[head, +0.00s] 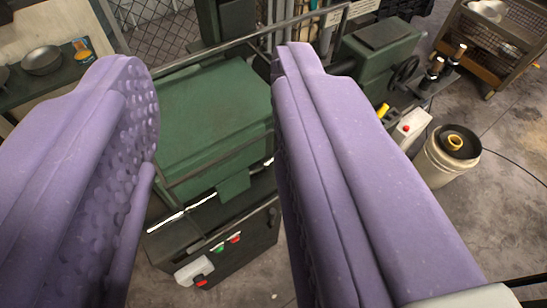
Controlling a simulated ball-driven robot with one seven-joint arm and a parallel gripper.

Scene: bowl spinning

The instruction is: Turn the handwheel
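My gripper (215,85) fills much of the head view, with two large purple padded fingers. The fingers stand wide apart with nothing held between them. The black handwheel (404,71) is at the upper right, on the end of a green lathe-like machine (372,58). It lies beyond and to the right of my right finger, apart from it. The right finger hides part of the machine's lower left side.
A green machine cover (213,125) with a rail and a dark button panel (225,255) lies between my fingers. A white bucket (446,157) stands at right. A wheeled cart (490,40) is at upper right, a table with pans (42,62) at upper left. Concrete floor is free at right.

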